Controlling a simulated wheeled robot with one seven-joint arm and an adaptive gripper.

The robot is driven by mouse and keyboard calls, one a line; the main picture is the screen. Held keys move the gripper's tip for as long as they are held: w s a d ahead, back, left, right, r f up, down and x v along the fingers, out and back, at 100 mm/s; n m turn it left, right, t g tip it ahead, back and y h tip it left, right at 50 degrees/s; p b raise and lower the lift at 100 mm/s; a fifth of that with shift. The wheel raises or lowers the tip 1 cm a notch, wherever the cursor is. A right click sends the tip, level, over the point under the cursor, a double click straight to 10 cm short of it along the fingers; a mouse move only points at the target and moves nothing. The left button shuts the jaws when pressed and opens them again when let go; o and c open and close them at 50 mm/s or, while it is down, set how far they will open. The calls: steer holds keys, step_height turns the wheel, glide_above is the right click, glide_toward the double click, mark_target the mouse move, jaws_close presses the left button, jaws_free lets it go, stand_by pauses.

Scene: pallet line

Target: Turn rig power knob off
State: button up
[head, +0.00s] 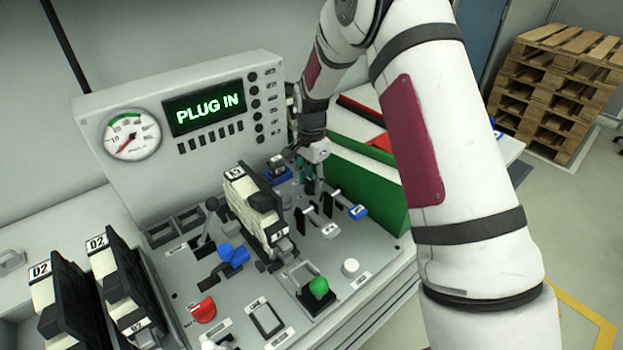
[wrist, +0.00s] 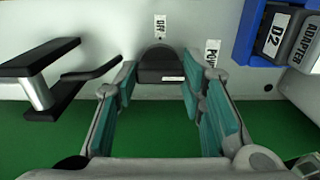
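The rig power knob (wrist: 160,65) is a dark rounded knob at the top middle of the wrist view. A small OFF label (wrist: 160,26) is above it, and a partly covered label starting "PO" (wrist: 212,53) is to its right. My gripper (wrist: 157,82) has its teal-padded fingers apart, one on each side of the knob's near end. Contact with the knob is not clear. In the head view my gripper (head: 312,178) is low over the panel's right side, and the knob cannot be made out there.
The rig's screen (head: 209,107) reads PLUG IN. A black lever handle (wrist: 45,72) stands left of my fingers, and a blue D2 adapter holder (wrist: 247,35) is at right. A connector block (head: 243,200) stands mid-panel. A green surface (head: 365,185) lies beyond the panel edge.

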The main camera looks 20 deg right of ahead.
steer(key=c, duration=0.4)
steer(key=shift+n, duration=0.4)
steer(key=n+b, duration=0.1)
steer(key=n, duration=0.2)
steer(key=shift+n, duration=0.3)
steer(key=n+b, duration=0.1)
steer(key=n, duration=0.3)
steer(key=shift+n, duration=0.3)
steer(key=n+b, duration=0.1)
steer(key=n, duration=0.3)
steer(key=shift+n, duration=2.5)
